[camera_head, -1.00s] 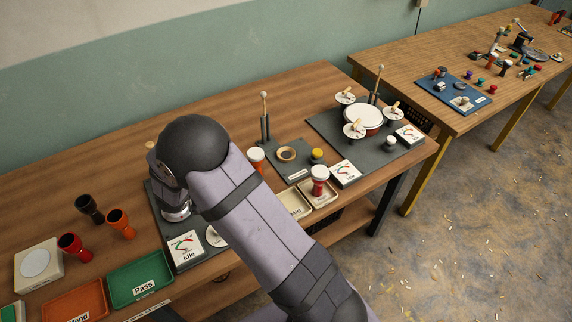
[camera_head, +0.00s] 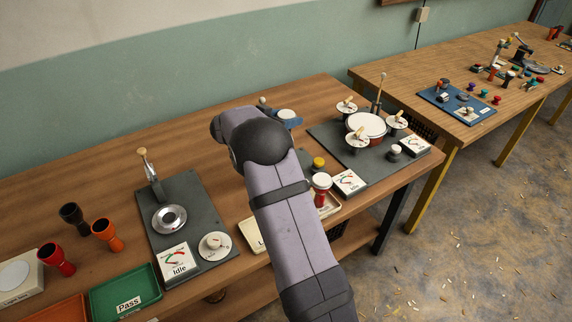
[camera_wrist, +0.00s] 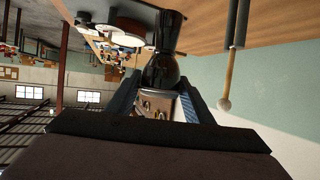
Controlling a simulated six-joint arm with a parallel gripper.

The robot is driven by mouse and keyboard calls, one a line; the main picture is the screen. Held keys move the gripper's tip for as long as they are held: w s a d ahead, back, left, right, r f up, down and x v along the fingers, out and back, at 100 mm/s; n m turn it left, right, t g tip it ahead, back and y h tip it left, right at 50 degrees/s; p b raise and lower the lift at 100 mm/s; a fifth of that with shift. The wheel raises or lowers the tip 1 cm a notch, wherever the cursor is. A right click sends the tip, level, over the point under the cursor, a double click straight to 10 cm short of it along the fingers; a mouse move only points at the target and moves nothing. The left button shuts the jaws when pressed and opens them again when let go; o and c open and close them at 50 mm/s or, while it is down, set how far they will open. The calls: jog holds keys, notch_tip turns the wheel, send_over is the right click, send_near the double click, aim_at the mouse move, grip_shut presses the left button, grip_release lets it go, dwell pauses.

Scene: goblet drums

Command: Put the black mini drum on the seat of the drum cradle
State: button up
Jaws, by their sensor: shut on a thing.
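My gripper (camera_wrist: 164,90) is shut on the black mini drum (camera_wrist: 163,48), a glossy dark goblet shape between the blue fingers in the wrist view. In the head view my gripper (camera_head: 292,123) is beyond my wrist, and the drum's pale round top (camera_head: 286,114) shows at the fingers. The drum appears raised above the bench. The drum cradle's seat is hidden behind my arm; part of its dark base (camera_head: 304,158) shows beside a yellow knob (camera_head: 319,163). I cannot tell how the drum lines up with the seat.
A drum station with a red drum (camera_head: 366,126) and small cymbals stands right. A red-and-white drum (camera_head: 321,188) stands near the front. A lever station (camera_head: 184,190) is left, beside dark, orange and red goblets (camera_head: 104,235) and a green Pass tray (camera_head: 124,292).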

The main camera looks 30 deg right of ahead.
jog(key=shift+f+p, duration=0.6)
jog(key=shift+f, duration=4.4)
jog(key=shift+f, duration=0.1)
jog(key=o, duration=1.2)
jog(key=shift+c, duration=0.2)
jog(key=shift+a, duration=0.1)
jog(key=b+v, duration=0.2)
jog(key=v, duration=1)
